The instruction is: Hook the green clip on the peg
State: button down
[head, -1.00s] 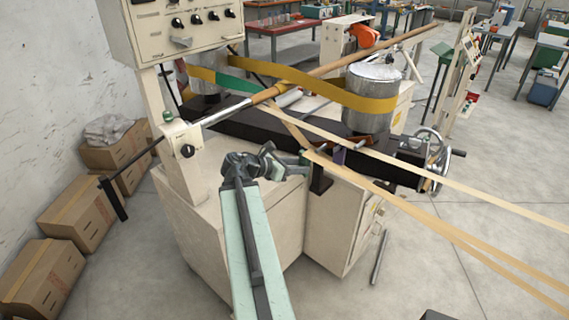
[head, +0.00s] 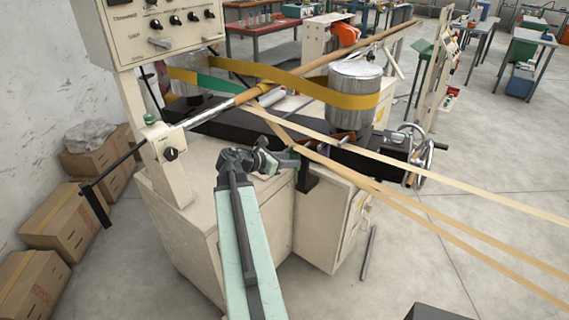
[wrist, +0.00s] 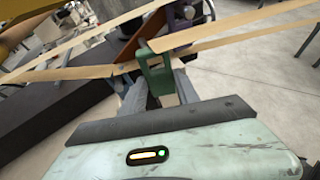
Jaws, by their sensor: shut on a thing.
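The green clip (wrist: 155,76) is a small squared frame with an opening, upright between the fingers of my gripper (wrist: 160,92) in the wrist view. My gripper is shut on it. In the head view my gripper (head: 288,160) is at the front edge of the winder, beside a black bracket (head: 306,178); the clip is only a tiny green patch there. Paper strips pass just behind and above the clip in the wrist view. I cannot clearly make out the peg; a dark purplish part (wrist: 177,22) stands beyond the clip, apart from it in the picture.
Tan paper strips (head: 400,160) run from the winder to the lower right, close to my gripper. A yellow belt loops around a metal drum (head: 354,85). A handwheel (head: 415,165) is to the right.

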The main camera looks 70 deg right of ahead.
aim_at(294, 153)
jog(key=shift+s+d+f, duration=0.1)
jog(key=shift+s+d, duration=0.15)
jog(key=shift+d, duration=0.65)
jog(key=shift+s+d, duration=0.2)
jog(key=shift+d, duration=0.65)
jog(key=shift+s+d+f, duration=0.1)
jog(key=shift+s+d, duration=0.15)
jog(key=shift+d, duration=0.65)
jog(key=shift+s+d+f+b, duration=0.2)
jog(key=shift+d+f+b, duration=0.2)
jog(key=shift+d+b, duration=0.2)
jog(key=c, duration=0.8)
grip_release()
jog(key=shift+r, duration=0.1)
jog(key=p+v, duration=0.3)
jog(key=v, duration=0.4)
jog(key=shift+w+a+r, duration=0.15)
jog(key=shift+w+a, duration=0.05)
jog(key=shift+a, duration=0.05)
